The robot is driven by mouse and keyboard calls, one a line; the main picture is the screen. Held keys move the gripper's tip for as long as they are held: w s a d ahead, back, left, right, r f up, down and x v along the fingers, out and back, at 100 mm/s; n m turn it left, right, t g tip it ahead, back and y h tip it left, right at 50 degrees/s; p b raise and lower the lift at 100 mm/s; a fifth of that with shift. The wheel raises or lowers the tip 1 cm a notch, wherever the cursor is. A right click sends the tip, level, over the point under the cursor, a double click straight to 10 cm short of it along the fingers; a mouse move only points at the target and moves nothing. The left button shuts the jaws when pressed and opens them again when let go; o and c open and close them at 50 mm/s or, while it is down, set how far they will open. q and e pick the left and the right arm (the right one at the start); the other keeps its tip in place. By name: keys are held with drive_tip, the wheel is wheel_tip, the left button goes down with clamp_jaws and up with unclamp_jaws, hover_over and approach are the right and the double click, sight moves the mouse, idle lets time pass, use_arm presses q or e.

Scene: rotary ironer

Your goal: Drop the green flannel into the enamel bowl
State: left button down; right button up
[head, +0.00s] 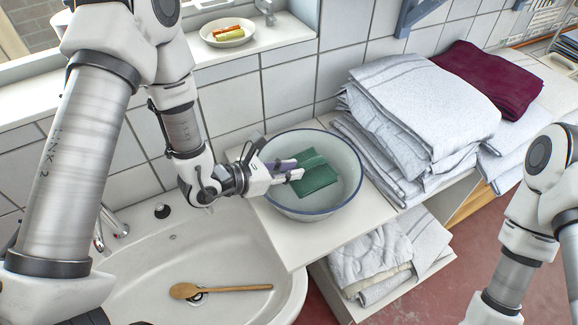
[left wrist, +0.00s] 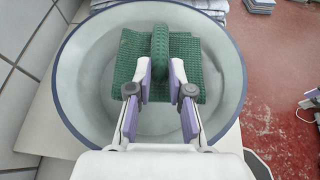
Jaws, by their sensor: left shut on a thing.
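The green flannel (head: 316,172) is a waffle-textured square with a raised fold along its middle. The enamel bowl (head: 350,168) is white with a blue rim and stands on the white counter beside the sink. My left gripper (head: 294,171) is over the bowl, shut on the flannel. In the left wrist view the gripper (left wrist: 160,75) pinches the raised fold of the flannel (left wrist: 132,52), which lies within the outline of the bowl (left wrist: 90,60). I cannot tell whether the flannel touches the bowl's floor. My right gripper is out of view; only my right arm shows.
A sink (head: 150,270) with a wooden spoon (head: 220,289) is at the lower left. Folded grey towels (head: 420,100) are stacked right of the bowl, with a maroon cloth (head: 488,78) behind. A small dish (head: 228,32) stands on the windowsill. Tiled wall runs behind the bowl.

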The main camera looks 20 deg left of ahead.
use_arm(q)
drive_tip(key=c, duration=1)
unclamp_jaws()
drive_tip(key=shift+s+d+r, duration=0.1)
drive_tip(key=shift+s+r, duration=0.15)
drive_tip(key=shift+s, duration=0.15)
drive_tip(key=shift+w+f, duration=0.2)
drive_tip(key=shift+w, duration=0.15)
drive_tip(key=v, duration=0.7)
drive_tip(key=shift+s+r, duration=0.1)
drive_tip(key=shift+s, duration=0.1)
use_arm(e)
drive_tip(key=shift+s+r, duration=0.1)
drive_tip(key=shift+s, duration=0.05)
use_arm(q)
drive_tip(key=shift+a, duration=0.25)
